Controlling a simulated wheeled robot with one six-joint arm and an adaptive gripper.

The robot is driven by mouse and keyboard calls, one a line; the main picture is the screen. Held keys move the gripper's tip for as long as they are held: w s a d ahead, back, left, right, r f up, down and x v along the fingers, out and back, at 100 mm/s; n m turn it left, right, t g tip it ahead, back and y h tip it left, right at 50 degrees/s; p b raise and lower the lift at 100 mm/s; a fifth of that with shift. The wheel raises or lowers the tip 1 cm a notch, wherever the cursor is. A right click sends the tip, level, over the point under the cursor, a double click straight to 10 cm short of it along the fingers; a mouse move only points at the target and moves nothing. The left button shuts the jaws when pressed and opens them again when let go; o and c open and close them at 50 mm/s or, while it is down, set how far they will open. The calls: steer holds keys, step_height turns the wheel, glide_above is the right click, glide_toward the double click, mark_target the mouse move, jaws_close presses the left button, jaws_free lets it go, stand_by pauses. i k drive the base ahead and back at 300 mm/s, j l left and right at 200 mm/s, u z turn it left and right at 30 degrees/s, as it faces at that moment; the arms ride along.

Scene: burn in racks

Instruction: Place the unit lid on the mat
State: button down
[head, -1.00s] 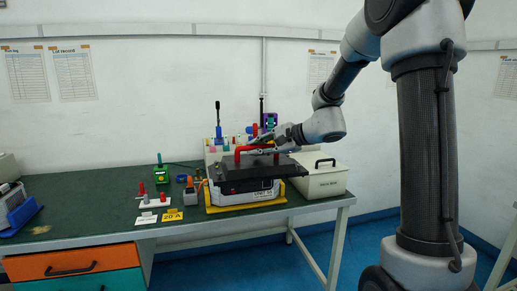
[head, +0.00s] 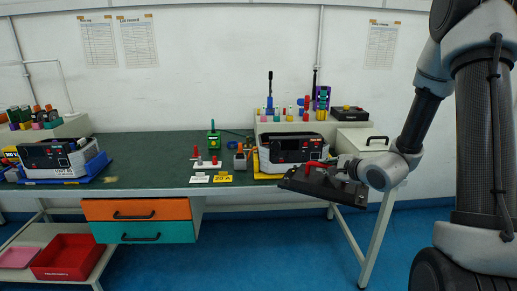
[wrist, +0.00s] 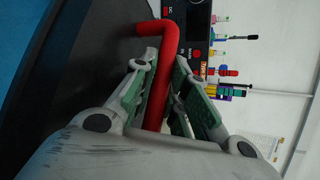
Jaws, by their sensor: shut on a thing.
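The unit lid (head: 306,187) is a black plate with a red bar handle. It hangs tilted in the air in front of the bench's front edge, below and right of the open unit (head: 290,150). My gripper (head: 337,165) is shut on the red handle. In the wrist view the red handle (wrist: 168,45) passes between the finger pads of my gripper (wrist: 160,85), with the dark lid (wrist: 108,40) beyond it. I cannot make out a mat apart from the green bench top.
The green bench top (head: 140,160) has free room left of centre. A second unit (head: 55,158) stands at the left on a blue base. A cream box (head: 360,140) stands right of the open unit. Small parts and cards lie near the middle. Blue floor (head: 270,250) is clear in front.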

mark_target(147, 173)
steer(key=i+j, duration=0.1)
steer(key=j, duration=0.3)
steer(key=i+j, duration=0.1)
steer(key=j, duration=0.35)
steer(key=i+j, duration=0.15)
steer(key=j, duration=0.25)
steer(key=i+j, duration=0.1)
steer(key=j, duration=0.35)
steer(key=i+j, duration=0.1)
steer(key=j, duration=0.3)
steer(key=i+j, duration=0.1)
steer(key=j, duration=0.35)
steer(key=i+j, duration=0.1)
steer(key=j, duration=0.3)
steer(key=i+j, duration=0.1)
steer(key=j, duration=0.35)
